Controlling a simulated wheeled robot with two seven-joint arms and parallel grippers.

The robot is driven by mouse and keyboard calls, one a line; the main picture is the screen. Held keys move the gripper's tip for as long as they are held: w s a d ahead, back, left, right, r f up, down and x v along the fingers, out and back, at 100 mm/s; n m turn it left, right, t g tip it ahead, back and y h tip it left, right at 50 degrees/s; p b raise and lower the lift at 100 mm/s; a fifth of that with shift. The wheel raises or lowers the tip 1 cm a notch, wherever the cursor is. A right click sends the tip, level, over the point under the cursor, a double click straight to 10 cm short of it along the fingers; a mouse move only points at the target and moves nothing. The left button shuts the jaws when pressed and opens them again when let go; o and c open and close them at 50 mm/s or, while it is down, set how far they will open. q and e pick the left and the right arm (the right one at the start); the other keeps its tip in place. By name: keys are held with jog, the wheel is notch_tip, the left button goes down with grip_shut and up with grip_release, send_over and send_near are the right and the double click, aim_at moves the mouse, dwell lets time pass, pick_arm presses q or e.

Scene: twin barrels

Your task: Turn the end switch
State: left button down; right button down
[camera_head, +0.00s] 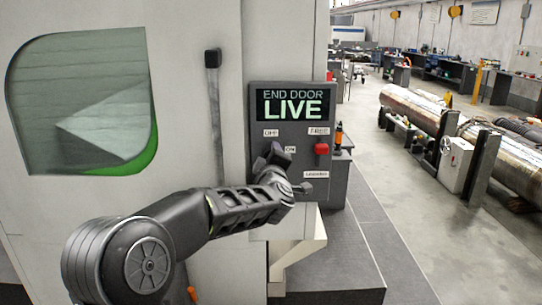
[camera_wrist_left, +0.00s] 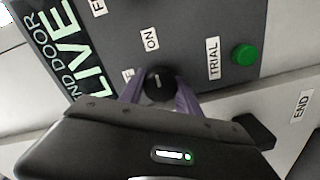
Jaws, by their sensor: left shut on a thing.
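The dark control panel (camera_head: 318,100) is on the machine's front, with a lit screen reading END DOOR LIVE. In the left wrist view, the end switch (camera_wrist_left: 158,84) is a round black knob with a short white mark, beside an ON label and a partly hidden label. The mark points roughly toward the ON label. My left gripper (camera_head: 279,153) reaches the panel from below left and hides the knob in the head view. In the left wrist view, its purple fingers (camera_wrist_left: 159,90) are shut on the knob, one on each side. My right gripper is not in view.
A red switch (camera_head: 321,149) sits right of my gripper on the panel. A green button (camera_wrist_left: 244,54) is beside the TRIAL label. A dark door handle (camera_head: 213,110) stands left of the panel. A pale bracket (camera_head: 300,250) juts out below.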

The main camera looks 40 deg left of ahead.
pick_arm(q)
jog(key=shift+f, duration=0.2)
jog(key=c, duration=0.9)
grip_release()
jog(key=shift+r, duration=0.1)
jog(key=shift+o, duration=0.2)
jog(key=shift+s+d, duration=0.1)
jog(key=b+v, duration=0.2)
jog(key=v, duration=0.5)
jog(key=shift+s+d, duration=0.2)
jog(key=shift+s, duration=0.05)
